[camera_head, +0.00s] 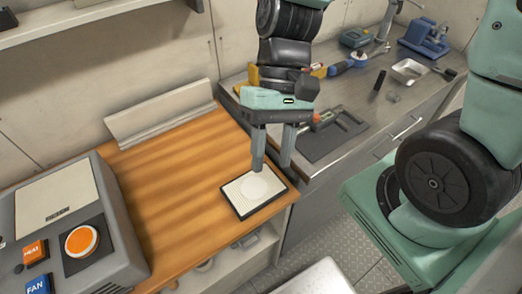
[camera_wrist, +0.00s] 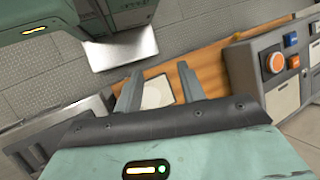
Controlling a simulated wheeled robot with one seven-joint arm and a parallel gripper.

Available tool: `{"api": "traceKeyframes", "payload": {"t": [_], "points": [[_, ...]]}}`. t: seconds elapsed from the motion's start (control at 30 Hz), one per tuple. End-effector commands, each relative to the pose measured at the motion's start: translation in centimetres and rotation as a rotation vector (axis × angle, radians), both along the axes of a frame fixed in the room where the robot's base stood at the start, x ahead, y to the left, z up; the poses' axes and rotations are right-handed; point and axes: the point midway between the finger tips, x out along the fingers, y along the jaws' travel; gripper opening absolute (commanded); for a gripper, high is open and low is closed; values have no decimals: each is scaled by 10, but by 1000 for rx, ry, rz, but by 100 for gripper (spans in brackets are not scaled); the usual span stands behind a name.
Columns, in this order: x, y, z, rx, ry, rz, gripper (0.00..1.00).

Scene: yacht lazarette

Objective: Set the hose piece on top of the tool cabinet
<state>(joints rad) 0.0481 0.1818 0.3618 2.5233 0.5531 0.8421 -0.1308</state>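My gripper (camera_head: 272,168) hangs open and empty above the front right part of the wooden worktop (camera_head: 180,200), over a black-framed pale pad (camera_head: 254,208) with a round light patch. In the wrist view the fingers (camera_wrist: 160,85) stand apart, with the pale pad (camera_wrist: 157,95) visible between them. A short dark cylinder (camera_head: 379,80), possibly the hose piece, stands on the metal counter at the back right; I cannot be sure. The metal counter with drawer fronts (camera_head: 385,150) may be the tool cabinet; no label shows.
A grey control box (camera_head: 60,225) with an orange knob takes up the worktop's left. A dark tray (camera_head: 334,138), blue-handled tool (camera_head: 348,64), metal dish (camera_head: 409,71) and blue vise (camera_head: 425,38) are on the metal counter. The worktop's middle is clear.

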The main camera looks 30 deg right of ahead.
Motion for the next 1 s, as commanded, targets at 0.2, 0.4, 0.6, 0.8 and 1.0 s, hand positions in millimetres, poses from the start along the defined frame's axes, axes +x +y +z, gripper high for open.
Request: {"api": "traceKeyframes", "payload": {"t": [0.2, 0.4, 0.6, 0.8, 1.0], "points": [[-16, 19, 20, -128, -369, 459, 40], [-18, 31, 33, -147, -535, 633, 40], [-18, 32, 34, -149, -553, 650, 40], [-18, 32, 34, -148, -550, 649, 40], [-18, 32, 34, -149, -549, 648, 40]]}}
